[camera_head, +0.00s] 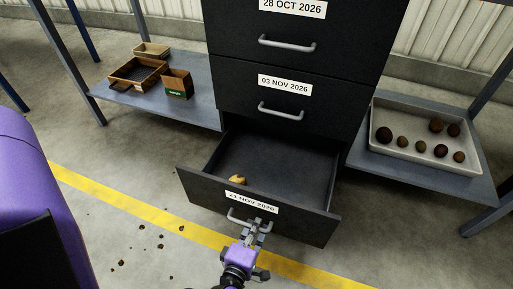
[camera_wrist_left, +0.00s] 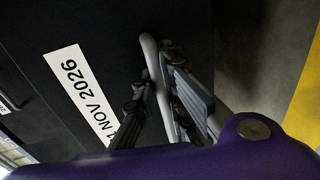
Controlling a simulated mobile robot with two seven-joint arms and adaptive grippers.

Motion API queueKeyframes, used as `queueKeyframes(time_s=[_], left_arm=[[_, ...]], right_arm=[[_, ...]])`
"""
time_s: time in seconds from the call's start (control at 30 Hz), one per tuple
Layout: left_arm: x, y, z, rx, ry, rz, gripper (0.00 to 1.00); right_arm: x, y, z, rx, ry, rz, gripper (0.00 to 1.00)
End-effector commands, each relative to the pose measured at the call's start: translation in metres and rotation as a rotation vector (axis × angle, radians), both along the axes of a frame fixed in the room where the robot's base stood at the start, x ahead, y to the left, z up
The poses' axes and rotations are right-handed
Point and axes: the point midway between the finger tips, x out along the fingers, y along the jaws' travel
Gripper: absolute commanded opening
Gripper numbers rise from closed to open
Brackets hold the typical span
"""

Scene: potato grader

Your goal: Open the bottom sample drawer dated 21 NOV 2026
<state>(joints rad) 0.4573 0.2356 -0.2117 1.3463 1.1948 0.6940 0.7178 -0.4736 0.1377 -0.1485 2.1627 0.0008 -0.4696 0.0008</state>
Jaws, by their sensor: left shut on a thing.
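The bottom drawer (camera_head: 205,192) of the dark cabinet, labelled 21 NOV 2026, is pulled well out in the head view. A yellowish potato-like lump (camera_head: 238,180) lies inside it near the front. My left gripper (camera_head: 257,226) is shut on the drawer's grey bar handle (camera_head: 238,217). In the left wrist view the fingers (camera_wrist_left: 160,95) sit on either side of the handle (camera_wrist_left: 152,60), beside the white date label (camera_wrist_left: 80,92). The label is partly covered by a finger there. My right gripper is not in view.
Closed drawers dated 03 NOV 2026 (camera_head: 285,85) and 28 OCT 2026 (camera_head: 292,8) are above. A tray (camera_head: 412,166) of several dark potatoes stands on the right shelf; wooden boxes (camera_head: 138,74) stand on the left. Dirt clumps and a yellow line (camera_head: 130,206) mark the floor.

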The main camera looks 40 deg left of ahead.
Motion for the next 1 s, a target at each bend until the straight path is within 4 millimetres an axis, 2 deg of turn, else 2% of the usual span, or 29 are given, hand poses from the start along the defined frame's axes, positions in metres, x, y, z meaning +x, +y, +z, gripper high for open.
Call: queueKeyframes(time_s=[0.3,0.33,0.4,0.73,0.87,1.0], left_arm=[[0.001,-0.001,0.001,-0.001,-0.001,-0.001,0.0],[0.001,-0.001,0.001,-0.001,-0.001,-0.001,0.11],[0.001,-0.001,0.001,-0.001,-0.001,-0.001,0.18],[-0.002,-0.001,0.0,-0.001,0.0,0.0,0.18],[-0.013,-0.003,0.002,-0.001,0.002,0.001,0.18],[-0.033,-0.009,0.007,-0.001,0.002,0.001,0.18]], right_arm=[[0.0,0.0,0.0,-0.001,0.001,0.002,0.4],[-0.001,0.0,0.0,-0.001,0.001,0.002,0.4],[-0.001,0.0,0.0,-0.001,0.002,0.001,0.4],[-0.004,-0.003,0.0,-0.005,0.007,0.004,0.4],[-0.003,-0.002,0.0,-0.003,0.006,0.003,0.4],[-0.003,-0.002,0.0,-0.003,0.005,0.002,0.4]])
